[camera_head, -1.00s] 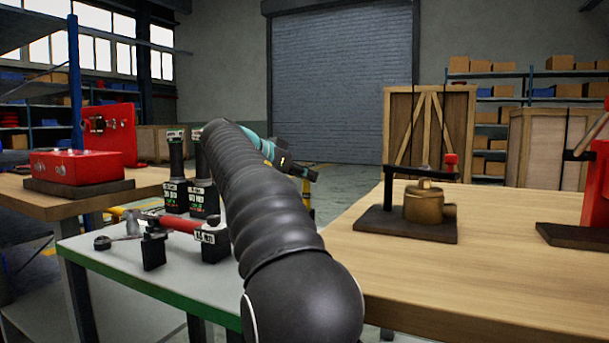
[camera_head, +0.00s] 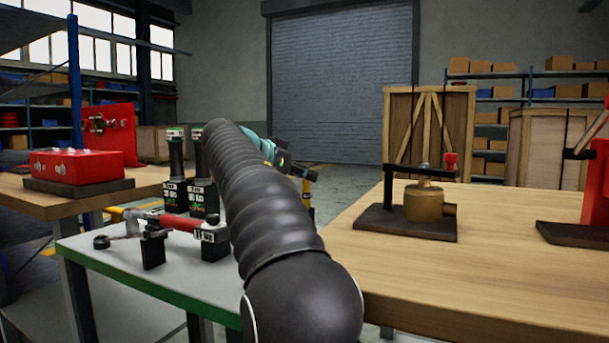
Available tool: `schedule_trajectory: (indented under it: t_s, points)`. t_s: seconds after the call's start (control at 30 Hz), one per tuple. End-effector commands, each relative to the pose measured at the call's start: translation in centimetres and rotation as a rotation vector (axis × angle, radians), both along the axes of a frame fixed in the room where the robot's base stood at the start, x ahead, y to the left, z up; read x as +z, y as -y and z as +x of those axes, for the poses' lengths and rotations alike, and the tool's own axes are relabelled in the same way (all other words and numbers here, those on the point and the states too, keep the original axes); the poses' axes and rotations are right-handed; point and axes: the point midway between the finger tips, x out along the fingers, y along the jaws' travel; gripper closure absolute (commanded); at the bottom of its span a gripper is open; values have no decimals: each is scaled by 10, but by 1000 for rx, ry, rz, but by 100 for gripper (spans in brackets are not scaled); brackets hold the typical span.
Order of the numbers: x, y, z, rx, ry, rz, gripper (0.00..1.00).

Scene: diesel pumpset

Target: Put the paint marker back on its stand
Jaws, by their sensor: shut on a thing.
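My arm reaches away over the grey-topped table. My gripper (camera_head: 290,165), dark, shows only in part at the far end of the arm, past a teal section. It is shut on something. The fingertips and the held thing are hidden or too small to make out, so I cannot see the paint marker clearly. I cannot pick out its stand for certain. Upright dark tools (camera_head: 175,158) stand in labelled black holders (camera_head: 175,194) at the back of the grey table, left of my arm; the arm partly covers one.
On the grey table (camera_head: 115,270), a red-handled tool (camera_head: 180,222) lies across two black supports. A wooden bench (camera_head: 480,270) at the right bears a brass part on a dark base (camera_head: 423,205). A red box (camera_head: 77,166) sits on the left bench. A yellow post (camera_head: 306,192) shows beyond my gripper.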

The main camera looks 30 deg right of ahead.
Motion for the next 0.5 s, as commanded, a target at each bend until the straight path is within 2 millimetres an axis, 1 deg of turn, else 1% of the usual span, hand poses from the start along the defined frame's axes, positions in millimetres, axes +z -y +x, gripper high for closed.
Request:
schedule_trajectory:
  t_s: [0.5]
  points:
    - [-10, 0, 0, 0, 0, 0, 100]
